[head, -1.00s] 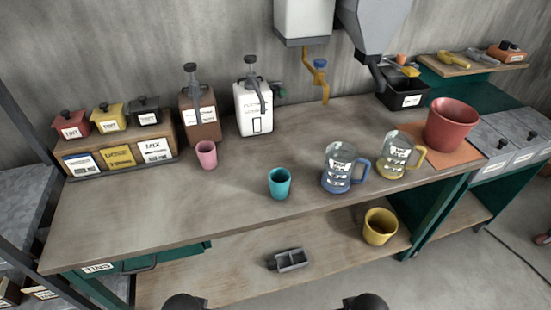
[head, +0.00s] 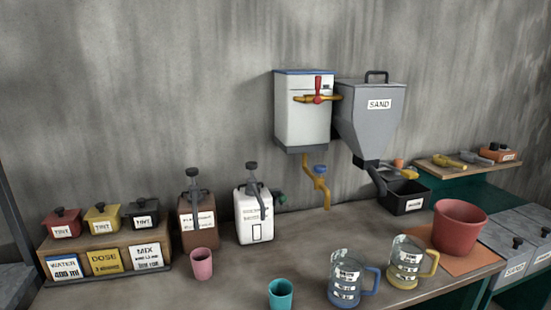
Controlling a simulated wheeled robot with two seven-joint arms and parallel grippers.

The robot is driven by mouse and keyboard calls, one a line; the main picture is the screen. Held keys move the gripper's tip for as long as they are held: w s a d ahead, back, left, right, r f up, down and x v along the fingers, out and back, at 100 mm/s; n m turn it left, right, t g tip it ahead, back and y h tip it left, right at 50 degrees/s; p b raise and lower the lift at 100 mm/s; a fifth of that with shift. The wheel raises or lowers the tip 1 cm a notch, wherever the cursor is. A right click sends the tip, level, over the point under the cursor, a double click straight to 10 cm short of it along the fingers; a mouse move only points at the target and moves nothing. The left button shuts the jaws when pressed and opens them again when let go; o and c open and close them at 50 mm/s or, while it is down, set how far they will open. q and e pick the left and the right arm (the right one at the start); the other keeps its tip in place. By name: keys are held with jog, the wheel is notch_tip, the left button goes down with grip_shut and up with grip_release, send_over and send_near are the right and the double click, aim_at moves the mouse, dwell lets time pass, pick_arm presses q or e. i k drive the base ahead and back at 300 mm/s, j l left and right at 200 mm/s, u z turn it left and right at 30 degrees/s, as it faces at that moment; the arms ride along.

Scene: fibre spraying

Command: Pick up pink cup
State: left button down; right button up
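The pink cup (head: 202,263) stands upright on the workbench (head: 150,290) in the head view, left of centre. It is just in front of the brown pump container (head: 198,222). A teal cup (head: 281,294) stands to its right, nearer the front, cut by the lower picture edge. Neither of my grippers shows in the head view now.
A white pump container (head: 254,217) stands behind and right of the pink cup. A tint rack (head: 107,262) is to its left. Two measuring jugs, blue-handled (head: 345,280) and yellow-handled (head: 405,263), and a red bucket (head: 459,228) stand right. Bench left of the teal cup is clear.

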aim_at(201, 257)
jog(key=l+u, duration=0.15)
jog(key=u, duration=0.25)
jog(key=i+l+u, duration=0.1)
jog(key=u, duration=0.3)
jog(key=l+u, duration=0.25)
jog(key=u, duration=0.15)
jog(key=l+u, duration=0.15)
jog(key=u, duration=0.25)
jog(key=l+u, duration=0.1)
jog(key=l, duration=0.35)
jog(key=k+l+u, duration=0.1)
jog(key=l, duration=0.3)
jog(key=k+l+u, duration=0.15)
jog(key=l, duration=0.25)
jog(key=k+l+u, duration=0.1)
jog(key=l, duration=0.3)
